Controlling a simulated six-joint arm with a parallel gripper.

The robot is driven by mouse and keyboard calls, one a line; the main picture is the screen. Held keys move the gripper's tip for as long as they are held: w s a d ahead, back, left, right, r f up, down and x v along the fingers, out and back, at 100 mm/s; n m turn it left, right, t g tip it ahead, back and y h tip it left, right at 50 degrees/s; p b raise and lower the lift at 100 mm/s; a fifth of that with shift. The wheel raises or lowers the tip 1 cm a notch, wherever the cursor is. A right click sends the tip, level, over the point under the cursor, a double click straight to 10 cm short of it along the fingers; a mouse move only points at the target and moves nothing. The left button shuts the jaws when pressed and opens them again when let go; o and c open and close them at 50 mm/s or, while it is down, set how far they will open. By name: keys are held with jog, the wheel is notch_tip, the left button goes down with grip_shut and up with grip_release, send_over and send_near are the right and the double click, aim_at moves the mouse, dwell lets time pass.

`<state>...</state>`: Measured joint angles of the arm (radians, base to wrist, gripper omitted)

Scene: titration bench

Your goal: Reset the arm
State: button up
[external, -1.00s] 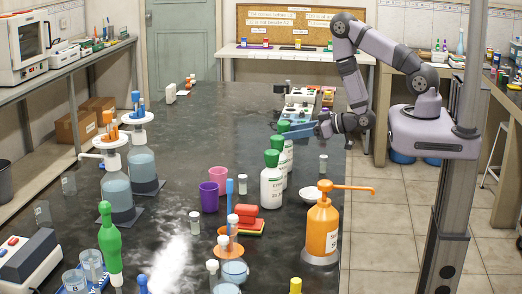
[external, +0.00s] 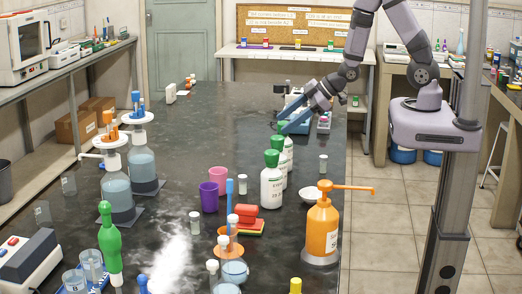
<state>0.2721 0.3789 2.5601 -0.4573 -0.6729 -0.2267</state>
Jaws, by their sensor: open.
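My arm rises from the gripper up past the top edge of the picture.
An orange pump bottle (external: 323,228) stands at the front right edge. A purple cup (external: 208,196) and a pink cup (external: 218,176) stand mid-bench. Pump-topped flasks (external: 143,165) stand at left. Instruments (external: 294,100) lie behind my gripper.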

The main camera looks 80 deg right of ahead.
jog(key=s+a+m+g+b, duration=0.2)
jog(key=s+g, duration=0.3)
jog(key=s, duration=0.5)
jog(key=s+a+f+m+g+h+b, duration=0.1)
jog(key=s+a+m+g+b, duration=0.1)
jog(key=s, duration=0.7)
jog(key=m+g, duration=0.1)
jog(key=g, duration=0.1)
jog(key=shift+s+a+g+b, duration=0.25)
jog(key=shift+s+g+b, duration=0.05)
jog(key=shift+s+g, duration=0.1)
